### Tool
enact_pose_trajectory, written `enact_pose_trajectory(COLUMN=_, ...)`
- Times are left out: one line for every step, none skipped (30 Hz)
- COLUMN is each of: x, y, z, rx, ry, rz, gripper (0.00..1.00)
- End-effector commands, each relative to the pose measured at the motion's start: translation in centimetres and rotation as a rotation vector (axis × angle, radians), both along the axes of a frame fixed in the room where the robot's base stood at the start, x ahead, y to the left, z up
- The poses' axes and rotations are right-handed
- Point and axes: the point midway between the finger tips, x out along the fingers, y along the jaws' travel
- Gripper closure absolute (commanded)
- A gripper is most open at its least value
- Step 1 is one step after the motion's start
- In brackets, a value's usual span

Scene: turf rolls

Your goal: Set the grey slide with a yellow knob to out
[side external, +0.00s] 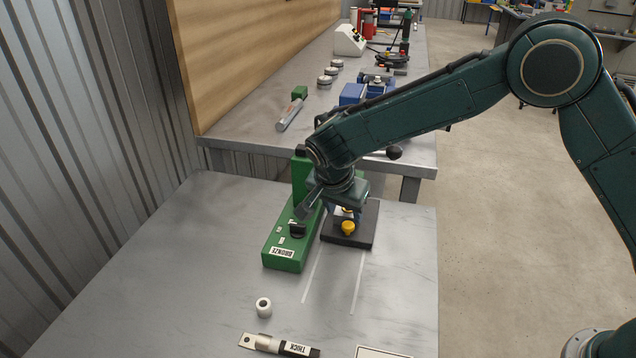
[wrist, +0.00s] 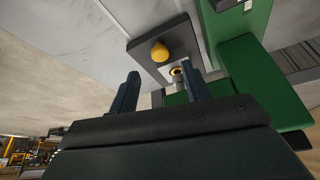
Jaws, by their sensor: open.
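The slide is a dark grey plate (side external: 367,224) with a round yellow knob (side external: 348,227) near its front edge. It lies on the table against the right side of a green fixture (side external: 284,250) labelled BRONZE. In the wrist view the slide (wrist: 145,57) and its knob (wrist: 160,51) are beyond my fingertips. My gripper (side external: 346,205) is low over the back part of the slide and hides some of it. In the wrist view my gripper (wrist: 160,82) has two fingers spread apart, with nothing held between them. The knob is apart from both fingers.
Two pale lines (side external: 358,281) run along the table forward of the slide, and that strip is clear. A white ring (side external: 263,307) and a tool labelled THICK (side external: 279,345) lie near the front. A green post (side external: 300,178) rises behind the fixture. Another bench (side external: 260,150) stands behind.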

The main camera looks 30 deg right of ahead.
Motion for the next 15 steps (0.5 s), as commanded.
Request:
enact_pose_trajectory(x=0.1, y=-0.4, z=-0.9, rx=-0.001, ry=0.002, rz=-0.002, gripper=0.52)
enact_pose_trajectory(x=0.2, y=-0.5, z=-1.3, rx=-0.002, ry=0.003, rz=-0.002, gripper=0.52)
enact_pose_trajectory(x=0.3, y=-0.7, z=-1.8, rx=-0.001, ry=0.002, rz=-0.001, gripper=0.52)
enact_pose_trajectory(x=0.4, y=-0.9, z=-2.2, rx=-0.001, ry=0.002, rz=-0.001, gripper=0.52)
enact_pose_trajectory(x=0.5, y=-1.0, z=-2.6, rx=-0.001, ry=0.002, rz=-0.001, gripper=0.52)
enact_pose_trajectory(x=0.6, y=-1.2, z=-3.1, rx=-0.001, ry=0.002, rz=-0.001, gripper=0.52)
enact_pose_trajectory(x=0.7, y=-1.3, z=-3.4, rx=-0.001, ry=0.002, rz=-0.001, gripper=0.52)
enact_pose_trajectory(x=0.8, y=-1.4, z=-3.7, rx=0.000, ry=0.001, rz=0.000, gripper=0.52)
enact_pose_trajectory(x=0.8, y=-1.5, z=-4.1, rx=-0.001, ry=0.002, rz=-0.001, gripper=0.52)
enact_pose_trajectory(x=0.9, y=-1.6, z=-4.4, rx=0.000, ry=0.002, rz=-0.001, gripper=0.52)
enact_pose_trajectory(x=0.9, y=-1.7, z=-4.6, rx=0.000, ry=0.001, rz=0.000, gripper=0.52)
enact_pose_trajectory(x=1.0, y=-1.8, z=-4.8, rx=0.000, ry=0.000, rz=-0.001, gripper=0.52)
enact_pose_trajectory(x=1.0, y=-1.8, z=-5.0, rx=0.000, ry=0.000, rz=-0.001, gripper=0.52)
enact_pose_trajectory(x=1.1, y=-1.9, z=-5.1, rx=0.000, ry=0.000, rz=-0.001, gripper=0.52)
enact_pose_trajectory(x=1.1, y=-1.9, z=-5.3, rx=0.001, ry=0.000, rz=-0.001, gripper=0.52)
